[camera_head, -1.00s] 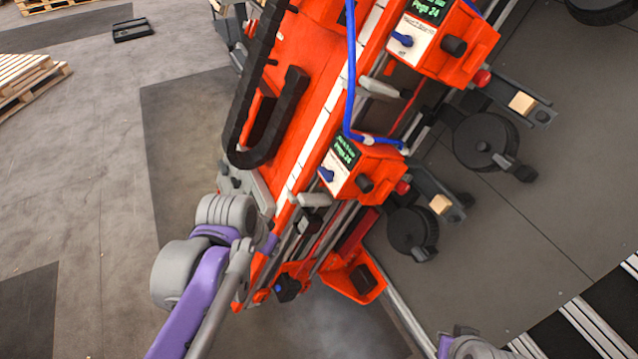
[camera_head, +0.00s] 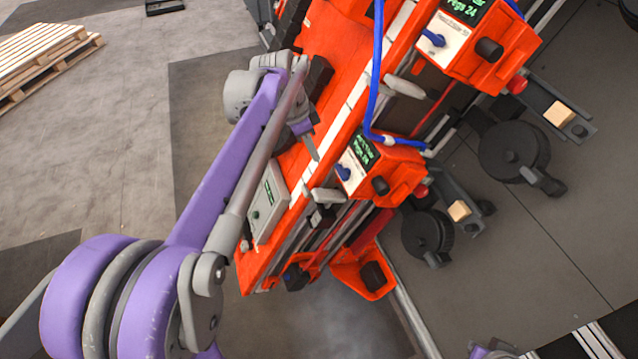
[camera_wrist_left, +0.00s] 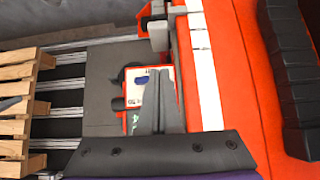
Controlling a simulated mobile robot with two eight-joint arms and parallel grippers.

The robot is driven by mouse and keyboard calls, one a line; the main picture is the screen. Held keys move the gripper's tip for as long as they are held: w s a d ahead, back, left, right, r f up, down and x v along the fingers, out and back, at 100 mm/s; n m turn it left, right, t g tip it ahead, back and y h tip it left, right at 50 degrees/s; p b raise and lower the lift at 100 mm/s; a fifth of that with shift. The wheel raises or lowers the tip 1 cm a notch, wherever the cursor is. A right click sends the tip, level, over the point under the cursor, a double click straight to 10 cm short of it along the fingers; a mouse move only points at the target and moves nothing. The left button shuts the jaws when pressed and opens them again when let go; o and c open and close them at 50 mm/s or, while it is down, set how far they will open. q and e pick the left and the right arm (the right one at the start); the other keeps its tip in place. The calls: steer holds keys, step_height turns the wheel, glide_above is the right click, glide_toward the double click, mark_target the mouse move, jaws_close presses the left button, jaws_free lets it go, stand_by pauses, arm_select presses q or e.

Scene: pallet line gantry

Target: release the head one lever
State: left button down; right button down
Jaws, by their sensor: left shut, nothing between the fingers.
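Two orange head units stand on the orange gantry beam. The lower head unit (camera_head: 392,176) has a green-lit display, a white panel with a blue knob (camera_head: 343,172), and a pale grey lever-like handle (camera_head: 327,195) beside it. The upper head unit (camera_head: 478,45) has a similar blue knob (camera_head: 433,38) and grey handle (camera_head: 404,88). I cannot tell which is head one. My left gripper (camera_head: 313,146) is shut and empty above the beam, up and left of the lower unit, apart from its handle. In the left wrist view, its fingers (camera_wrist_left: 155,95) partly cover a white panel with a blue knob (camera_wrist_left: 139,90).
A blue cable (camera_head: 372,100) runs down to the lower unit. A grey control box (camera_head: 267,205) sits on the beam's left side. Black rollers (camera_head: 513,152) stick out at right. Wooden pallets (camera_head: 40,58) lie far left, with open floor between.

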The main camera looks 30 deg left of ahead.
arm_select(q)
glide_above(313, 196)
steer(key=w+d, duration=0.2)
step_height(313, 196, down, 9)
steer(key=shift+w, duration=0.15)
steer(key=f, duration=0.2)
steer(key=s+a+f, duration=0.1)
steer(key=shift+f, duration=0.15)
steer(key=shift+s+f, duration=0.15)
steer(key=shift+f, duration=0.3)
arm_select(e)
steer(key=shift+f, duration=0.35)
arm_select(q)
steer(key=shift+a+f+b, duration=0.1)
steer(key=shift+a+b, duration=0.05)
steer(key=shift+b, duration=0.2)
arm_select(e)
steer(key=shift+s+f, duration=0.1)
steer(key=shift+f, duration=0.05)
